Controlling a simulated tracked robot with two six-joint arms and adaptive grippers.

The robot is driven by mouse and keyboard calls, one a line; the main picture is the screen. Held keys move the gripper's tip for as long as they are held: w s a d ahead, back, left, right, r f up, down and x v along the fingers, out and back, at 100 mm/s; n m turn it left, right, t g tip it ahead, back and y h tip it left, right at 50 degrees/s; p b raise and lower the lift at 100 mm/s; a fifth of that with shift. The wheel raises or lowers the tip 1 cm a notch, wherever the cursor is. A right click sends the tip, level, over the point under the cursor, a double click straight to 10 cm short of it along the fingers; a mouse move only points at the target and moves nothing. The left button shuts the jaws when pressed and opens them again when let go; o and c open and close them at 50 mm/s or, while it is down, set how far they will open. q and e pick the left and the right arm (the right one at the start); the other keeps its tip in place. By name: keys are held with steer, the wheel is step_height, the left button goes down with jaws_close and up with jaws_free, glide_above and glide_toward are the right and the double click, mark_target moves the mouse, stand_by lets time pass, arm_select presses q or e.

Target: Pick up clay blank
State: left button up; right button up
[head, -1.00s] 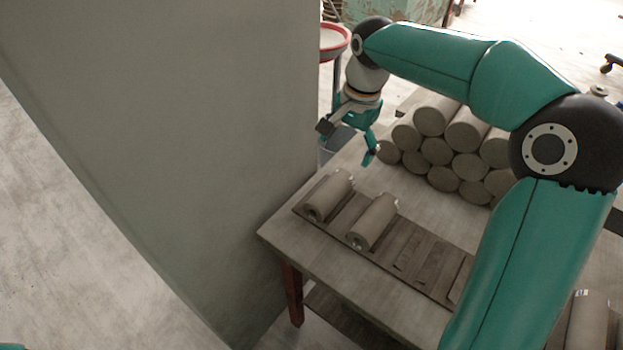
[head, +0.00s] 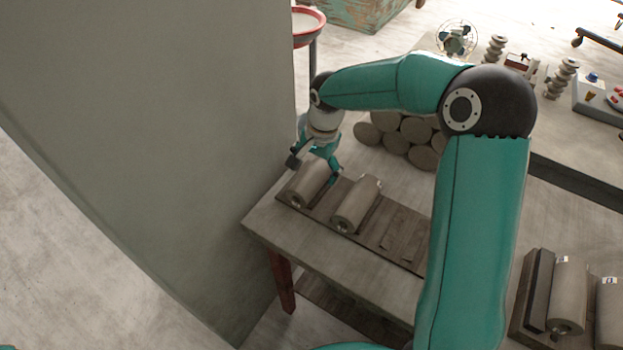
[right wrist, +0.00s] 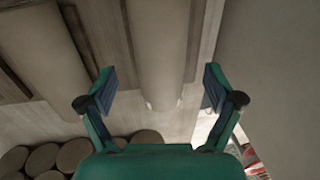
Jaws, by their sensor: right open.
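Two grey-brown clay blanks, cylinders with a hole in the visible end, lie side by side on a slotted wooden rack in the head view: a left one (head: 307,186) and a right one (head: 357,204). My right gripper (head: 315,171) is open, over the far end of the left blank. In the right wrist view, the open fingers (right wrist: 160,90) stand on either side of a blank (right wrist: 160,45), apart from it. Another blank (right wrist: 45,55) lies to the left there. My left gripper is not in view.
The rack (head: 402,236) has bare slots to the right of the blanks. A pile of clay cylinders (head: 421,158) stands behind it on the table (head: 340,266). A grey wall (head: 150,130) rises close at the left. More cylinders (head: 568,295) lie on a rack at the lower right.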

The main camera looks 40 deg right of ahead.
mark_target(313, 172)
steer(key=f, duration=0.3)
steer(key=shift+w+a+f, duration=0.1)
steer(key=shift+w+f, duration=0.15)
steer(key=shift+f, duration=0.05)
steer(key=shift+r, duration=0.1)
jaws_close()
